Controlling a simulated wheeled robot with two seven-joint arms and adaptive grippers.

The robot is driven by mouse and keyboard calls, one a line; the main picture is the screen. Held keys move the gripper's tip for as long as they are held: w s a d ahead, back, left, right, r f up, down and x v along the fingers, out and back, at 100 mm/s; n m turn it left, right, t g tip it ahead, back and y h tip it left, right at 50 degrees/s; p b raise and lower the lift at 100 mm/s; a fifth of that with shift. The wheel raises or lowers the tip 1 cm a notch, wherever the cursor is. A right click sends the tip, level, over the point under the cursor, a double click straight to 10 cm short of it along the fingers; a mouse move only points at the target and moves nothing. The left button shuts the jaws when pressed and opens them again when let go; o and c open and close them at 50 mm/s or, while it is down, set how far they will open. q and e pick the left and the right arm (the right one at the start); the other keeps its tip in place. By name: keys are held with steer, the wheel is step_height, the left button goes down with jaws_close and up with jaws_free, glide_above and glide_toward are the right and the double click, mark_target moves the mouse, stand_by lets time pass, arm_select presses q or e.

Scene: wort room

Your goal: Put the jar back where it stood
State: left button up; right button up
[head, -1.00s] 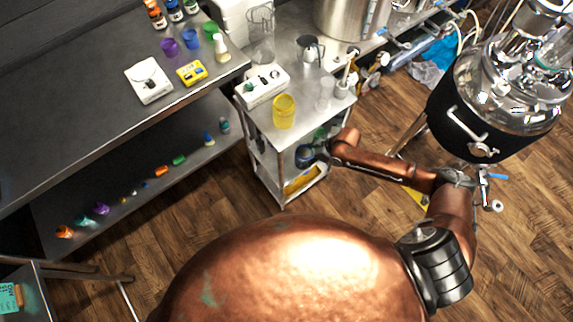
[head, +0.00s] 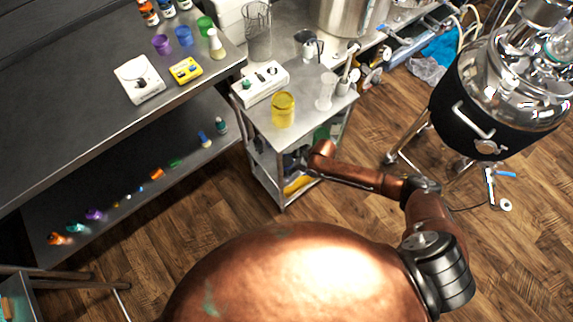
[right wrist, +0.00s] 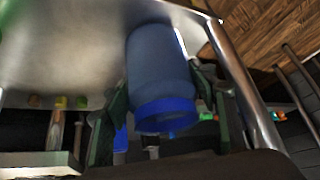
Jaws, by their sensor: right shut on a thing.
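A blue, see-through jar (right wrist: 160,65) with a brighter blue rim or lid is in the right wrist view. My right gripper (right wrist: 162,88) has a dark green finger on each side of it and is shut on it. In the head view my right arm reaches to the cart's (head: 262,132) open side, below its top. The gripper and jar are mostly hidden there. A pale metal surface lies behind the jar in the wrist view; I cannot tell whether they touch. My left gripper is in neither current view.
The cart top holds a yellow jar (head: 283,110), a white device (head: 260,85) and clear glassware (head: 326,92). A yellow item (head: 298,184) is low in the cart. A workbench (head: 90,120) stands left and a steel vessel (head: 485,95) right.

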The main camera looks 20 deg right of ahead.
steer(key=o, duration=1.4)
steer(key=shift+o, duration=0.2)
steer(key=shift+r, duration=0.25)
arm_select(q)
steer(key=r+p, duration=0.1)
steer(key=w+r+p, duration=0.1)
steer(key=r+p, duration=0.1)
steer(key=shift+w+r+p, duration=0.35)
steer(key=shift+w, duration=0.05)
arm_select(e)
steer(key=v, duration=1.1)
steer(key=shift+s+d+r, duration=0.2)
steer(key=shift+r, duration=0.1)
